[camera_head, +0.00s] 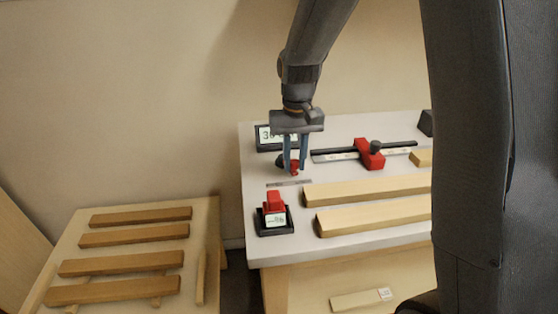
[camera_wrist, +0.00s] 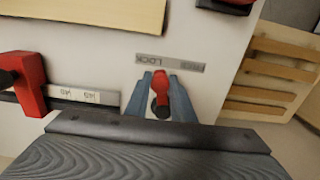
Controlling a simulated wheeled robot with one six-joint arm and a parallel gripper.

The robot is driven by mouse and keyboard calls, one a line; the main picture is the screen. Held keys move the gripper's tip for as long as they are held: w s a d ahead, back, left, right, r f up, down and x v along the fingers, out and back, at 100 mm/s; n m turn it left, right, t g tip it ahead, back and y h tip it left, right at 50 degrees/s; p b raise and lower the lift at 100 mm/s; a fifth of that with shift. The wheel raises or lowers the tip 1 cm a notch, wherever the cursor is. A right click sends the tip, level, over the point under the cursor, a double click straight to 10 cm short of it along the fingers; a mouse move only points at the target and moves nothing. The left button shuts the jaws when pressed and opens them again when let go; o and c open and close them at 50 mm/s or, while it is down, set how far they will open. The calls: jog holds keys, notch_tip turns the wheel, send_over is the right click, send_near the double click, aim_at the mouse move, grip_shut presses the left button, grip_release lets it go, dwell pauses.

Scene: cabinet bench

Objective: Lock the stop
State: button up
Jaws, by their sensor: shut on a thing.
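My gripper (camera_head: 295,166) points down over the bench, shut on a small red lever (camera_wrist: 161,84) with a dark rounded part, between its blue fingers. The lever stands beside a grey label strip (camera_wrist: 170,62) with "LOCK" upside down in the wrist view; the strip's other word is hard to read. The lever lies closer to the strip's LOCK half, but its exact setting is unclear. The red stop (camera_head: 368,154) with a black knob sits on the ruled rail (camera_head: 330,156), right of my gripper, and also shows in the wrist view (camera_wrist: 30,82).
A display (camera_head: 265,136) stands behind my gripper, its digits partly hidden. A red-topped black device (camera_head: 274,214) stands at the bench's front left. Wooden bars (camera_head: 365,191) lie at the front right. A lower rack (camera_head: 205,225) with several wooden slats stands left, beyond a gap.

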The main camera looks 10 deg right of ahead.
jog(key=shift+w+d, duration=0.2)
jog(key=shift+d, duration=0.3)
jog(key=shift+w+d, duration=0.2)
jog(key=shift+d, duration=0.25)
jog(key=shift+w+d+p, duration=0.2)
jog(key=shift+d+p, duration=0.15)
jog(key=shift+p, duration=0.1)
jog(key=o, duration=0.7)
jog(key=shift+o, duration=0.2)
jog(key=shift+r, duration=0.15)
notch_tip(320, 180, up, 9)
jog(key=p, duration=0.7)
jog(key=shift+t, duration=0.7)
jog(key=s+d+f+b, duration=0.1)
jog(key=s, duration=0.5)
jog(key=s+d+f, duration=0.1)
jog(key=s, duration=0.6)
jog(key=s+f+b, duration=0.1)
jog(key=s+f, duration=0.1)
jog(key=s, duration=0.5)
jog(key=shift+d+b, duration=0.35)
jog(key=shift+d, duration=0.05)
